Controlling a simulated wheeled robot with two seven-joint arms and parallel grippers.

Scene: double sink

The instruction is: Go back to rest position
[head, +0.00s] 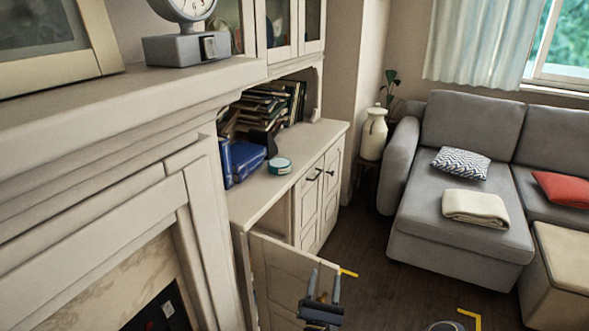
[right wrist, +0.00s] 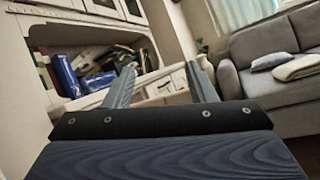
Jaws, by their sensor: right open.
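My right gripper (head: 324,285) is at the bottom of the head view, in front of an open cream cabinet door (head: 275,270). Its two grey fingers are apart with nothing between them. In the right wrist view the same gripper (right wrist: 163,85) has its fingers spread, pointing toward the cabinet and shelf area. My left gripper is not in either view.
The cream cabinet top (head: 262,190) holds a blue box (head: 243,160), a teal-rimmed round tin (head: 280,165) and several books. A mantel (head: 150,95) with a grey clock fills the left. A grey sofa (head: 455,240) stands right. Dark floor (head: 375,260) lies between.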

